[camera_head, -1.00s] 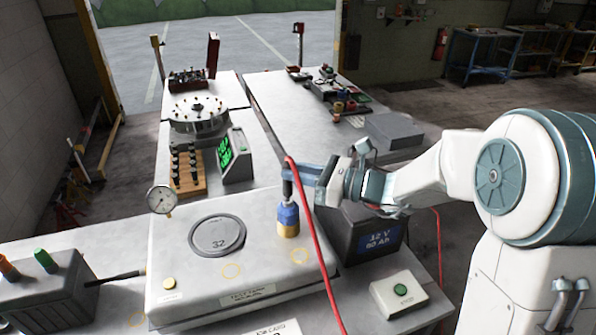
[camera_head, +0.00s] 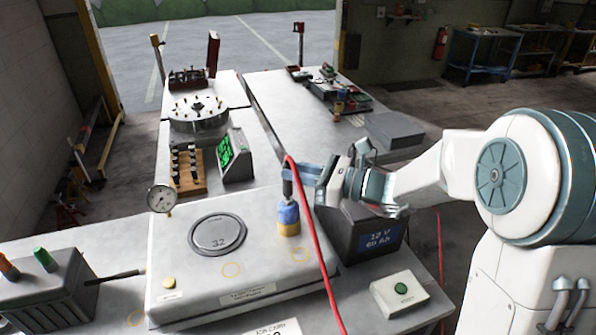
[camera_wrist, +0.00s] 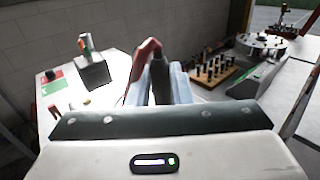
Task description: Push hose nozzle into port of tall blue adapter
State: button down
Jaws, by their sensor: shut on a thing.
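The tall blue adapter (camera_head: 289,216) stands upright on the pale test bench, with a brass-yellow band at its foot. My gripper (camera_head: 290,171) is shut on the dark hose nozzle (camera_head: 288,189), which points down onto the adapter's top. The red hose (camera_head: 316,235) runs from the nozzle's top down across the front of the bench. In the wrist view the gripper's blue-grey fingers (camera_wrist: 161,80) hold the dark nozzle (camera_wrist: 159,84), with the red hose (camera_wrist: 143,66) beside it. The nozzle tip meets the adapter top; how deep it sits in the port is hidden.
A round plate marked 32 (camera_head: 218,233) lies left of the adapter. A dial gauge (camera_head: 161,199) stands at the bench's left edge. A dark battery box (camera_head: 365,236) and a green-button box (camera_head: 399,292) are to the right. A green-screen display (camera_head: 232,155) stands behind.

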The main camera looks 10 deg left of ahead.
jog(key=shift+f+b, duration=0.45)
jog(key=shift+f, duration=0.1)
jog(key=c, duration=1.2)
grip_release()
jog(key=shift+c, duration=0.2)
jog(key=s+d+b, duration=0.2)
jog(key=d, duration=1.2)
jog(key=s+d+f+n+g+h, duration=0.1)
jog(key=s+f+n+g+h, duration=0.1)
jog(key=s+f+n+h, duration=0.3)
jog(key=s+d+f+n+g+h, duration=0.1)
jog(key=s+f+n+g+h, duration=0.1)
jog(key=s+n+h, duration=0.45)
jog(key=s+d+f+n+t+h, duration=0.1)
jog(key=s+d+n+t+h, duration=0.1)
jog(key=d+n+h, duration=0.1)
jog(key=s+d+f+n+t+h, duration=0.1)
jog(key=s+d+n+t+h, duration=0.1)
jog(key=d+n, duration=0.3)
jog(key=s+d+h, duration=0.1)
jog(key=d, duration=0.2)
jog(key=shift+s+d, duration=0.25)
jog(key=shift+s, duration=0.1)
